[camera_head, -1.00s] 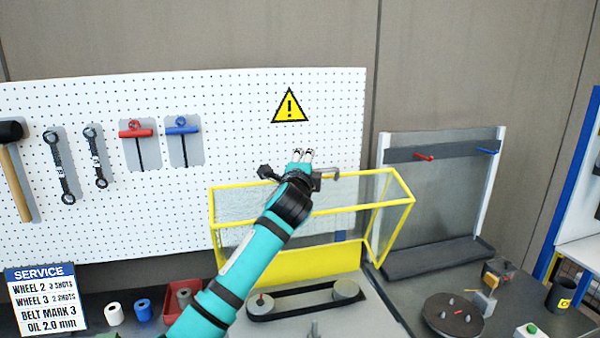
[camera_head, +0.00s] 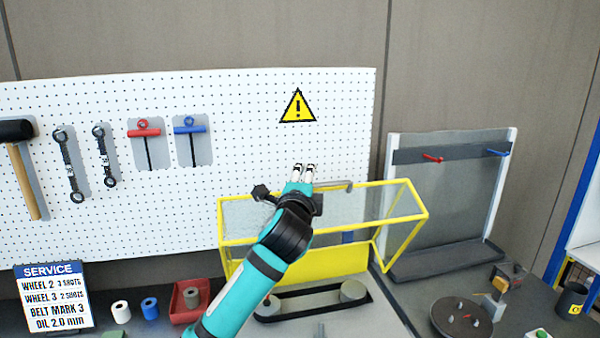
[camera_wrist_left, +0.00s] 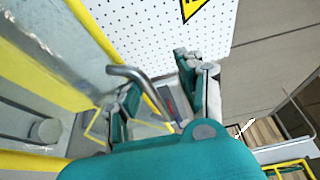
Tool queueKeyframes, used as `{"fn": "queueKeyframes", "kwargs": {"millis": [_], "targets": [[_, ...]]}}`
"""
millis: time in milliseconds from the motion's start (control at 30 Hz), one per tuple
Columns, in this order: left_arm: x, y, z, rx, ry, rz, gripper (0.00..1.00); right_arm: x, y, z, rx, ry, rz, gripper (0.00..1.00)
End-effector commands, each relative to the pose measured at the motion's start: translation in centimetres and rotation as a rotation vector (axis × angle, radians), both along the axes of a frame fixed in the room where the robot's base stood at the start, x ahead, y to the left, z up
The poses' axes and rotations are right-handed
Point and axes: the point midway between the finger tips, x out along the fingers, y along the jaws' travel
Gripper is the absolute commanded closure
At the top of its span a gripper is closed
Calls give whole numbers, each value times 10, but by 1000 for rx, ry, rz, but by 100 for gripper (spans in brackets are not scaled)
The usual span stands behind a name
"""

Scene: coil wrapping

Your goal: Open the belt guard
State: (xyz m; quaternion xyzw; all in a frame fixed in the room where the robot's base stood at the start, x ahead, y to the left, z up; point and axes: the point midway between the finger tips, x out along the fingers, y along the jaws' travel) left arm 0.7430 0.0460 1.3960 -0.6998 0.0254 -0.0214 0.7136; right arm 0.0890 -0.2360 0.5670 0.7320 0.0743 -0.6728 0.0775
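The belt guard (camera_head: 423,215) is a yellow frame with clear panels. In the head view it stands raised behind the dark belt (camera_head: 312,290) and its two pulleys, which are uncovered. My left gripper (camera_head: 303,172) is at the guard's upper edge, beside its grey handle (camera_head: 335,186). In the left wrist view the bent grey handle (camera_wrist_left: 140,78) passes between the two fingers of my left gripper (camera_wrist_left: 165,92), which stand apart. I cannot tell whether a finger touches it. My right gripper is in neither view.
A white pegboard (camera_head: 240,110) with hanging tools stands close behind the guard. A grey rack (camera_head: 450,200) stands to the right. A round dark plate (camera_head: 462,318) and small items are on the bench at right. A service sign (camera_head: 50,298) and a red bin (camera_head: 180,308) are at left.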

Motion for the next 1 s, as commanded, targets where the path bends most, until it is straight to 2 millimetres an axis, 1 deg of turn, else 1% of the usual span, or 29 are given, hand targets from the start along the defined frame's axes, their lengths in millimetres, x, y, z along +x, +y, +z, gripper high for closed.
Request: {"fn": "queueKeyframes", "kwargs": {"millis": [33,433,600,867,1000], "targets": [[-6,-1,19,-5,-32,-7,79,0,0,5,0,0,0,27],[-31,2,33,-6,-33,-7,79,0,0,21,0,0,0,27],[-41,3,35,-5,-27,-8,79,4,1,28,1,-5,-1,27],[-57,6,39,-3,-18,-6,79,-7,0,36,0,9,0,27],[-65,6,42,-3,-16,-6,79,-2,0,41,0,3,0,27]]}}
